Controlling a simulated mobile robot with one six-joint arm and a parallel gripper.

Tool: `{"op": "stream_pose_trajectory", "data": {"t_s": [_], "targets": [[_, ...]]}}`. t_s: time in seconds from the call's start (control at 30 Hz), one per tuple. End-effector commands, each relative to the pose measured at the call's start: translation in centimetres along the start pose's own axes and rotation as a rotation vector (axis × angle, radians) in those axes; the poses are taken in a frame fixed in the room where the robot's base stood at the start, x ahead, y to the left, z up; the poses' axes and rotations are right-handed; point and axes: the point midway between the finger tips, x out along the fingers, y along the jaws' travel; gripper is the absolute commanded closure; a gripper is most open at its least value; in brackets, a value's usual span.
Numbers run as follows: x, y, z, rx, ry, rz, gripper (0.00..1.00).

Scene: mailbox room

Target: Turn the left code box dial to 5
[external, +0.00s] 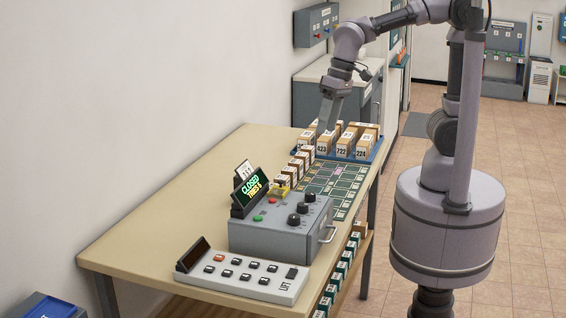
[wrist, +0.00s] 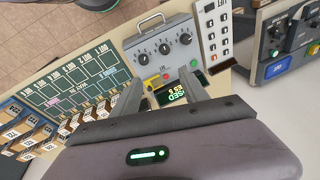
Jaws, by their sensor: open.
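The grey code box (external: 275,235) sits on the table with a row of three black dials (external: 302,208) on its top, beside a green and a red button. Its display (external: 252,190) reads CLOSED and a tries count. In the wrist view the code box (wrist: 168,62) lies beyond my fingertips, with all three dials (wrist: 164,48) visible; their pointer settings are too small to read. My gripper (external: 327,126) is open and empty above the far end of the table, well apart from the box. In the wrist view its fingers (wrist: 160,84) spread before the display.
A blue tray of numbered cartons (external: 345,147) stands at the table's far end, below my gripper. A green slot grid (external: 335,182) lies between tray and box, with a row of small cartons beside it. A keypad panel (external: 243,275) lies at the near end. The table's left side is clear.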

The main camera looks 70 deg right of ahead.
Motion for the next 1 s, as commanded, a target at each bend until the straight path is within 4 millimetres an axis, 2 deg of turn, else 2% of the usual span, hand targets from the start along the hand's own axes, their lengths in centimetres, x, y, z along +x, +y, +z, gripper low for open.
{"op": "stream_pose_trajectory", "data": {"t_s": [0.03,0.1,0.2,0.3,0.47,0.8,1.0], "targets": [[0.4,-3.3,-1.2,-0.048,-0.061,0.038,0.48],[2.4,-7.0,-2.1,-0.097,-0.118,0.087,0.48],[5.1,-10.6,-2.2,-0.146,-0.166,0.143,0.48],[6.8,-12.1,-2.0,-0.17,-0.184,0.171,0.48],[9.6,-11.8,-1.5,-0.171,-0.189,0.177,0.48],[19.6,-9.8,0.3,-0.17,-0.19,0.175,0.48],[23.2,-9.2,0.9,-0.17,-0.188,0.174,0.48]]}}
